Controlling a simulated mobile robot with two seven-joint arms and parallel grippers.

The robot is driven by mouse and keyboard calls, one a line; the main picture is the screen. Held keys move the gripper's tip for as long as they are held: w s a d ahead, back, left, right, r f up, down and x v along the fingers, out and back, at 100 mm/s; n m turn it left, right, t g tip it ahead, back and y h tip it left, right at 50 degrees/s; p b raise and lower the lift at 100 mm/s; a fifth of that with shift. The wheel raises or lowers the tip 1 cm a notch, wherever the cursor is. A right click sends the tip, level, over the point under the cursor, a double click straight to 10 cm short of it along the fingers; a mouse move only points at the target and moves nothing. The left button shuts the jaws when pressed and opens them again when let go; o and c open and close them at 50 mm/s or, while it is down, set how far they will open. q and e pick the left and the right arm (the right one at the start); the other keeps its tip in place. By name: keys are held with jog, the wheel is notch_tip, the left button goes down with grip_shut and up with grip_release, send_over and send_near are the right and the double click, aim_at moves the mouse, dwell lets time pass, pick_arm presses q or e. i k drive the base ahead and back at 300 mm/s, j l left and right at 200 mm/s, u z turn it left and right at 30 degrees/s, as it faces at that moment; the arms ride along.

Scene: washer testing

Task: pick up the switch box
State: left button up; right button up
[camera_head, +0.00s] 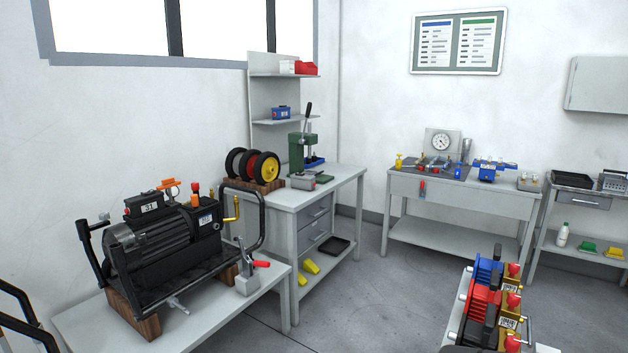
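I cannot tell for sure which thing is the switch box. A dark box (145,206) with a pale "31" label sits on top of the black motor-driven washer unit (165,245) on the left bench. A small grey box with a lever and red handle (248,281) stands at that bench's right side. A small grey box (302,181) lies on the bench behind, near the green press. Neither of my grippers is in view.
The left bench (215,325) is bare at its front. The green press (303,150) and several wheels (252,167) stand on the drawer bench (345,178). Black tubes (22,325) show at lower left. The middle floor (375,290) is clear.

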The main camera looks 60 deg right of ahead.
aim_at(298, 181)
jog(key=i+l, duration=0.2)
jog(key=l, duration=0.15)
jog(key=i+l, duration=0.15)
jog(key=l, duration=0.2)
jog(key=i+l, duration=0.2)
jog(key=l, duration=0.2)
jog(key=i+l, duration=0.2)
jog(key=l, duration=0.15)
jog(key=i+l, duration=0.15)
jog(key=l, duration=0.2)
jog(key=i+l, duration=0.2)
jog(key=l, duration=0.15)
jog(key=i+l+z, duration=0.9)
jog(key=k+l+z, duration=0.1)
jog(key=z, duration=1)
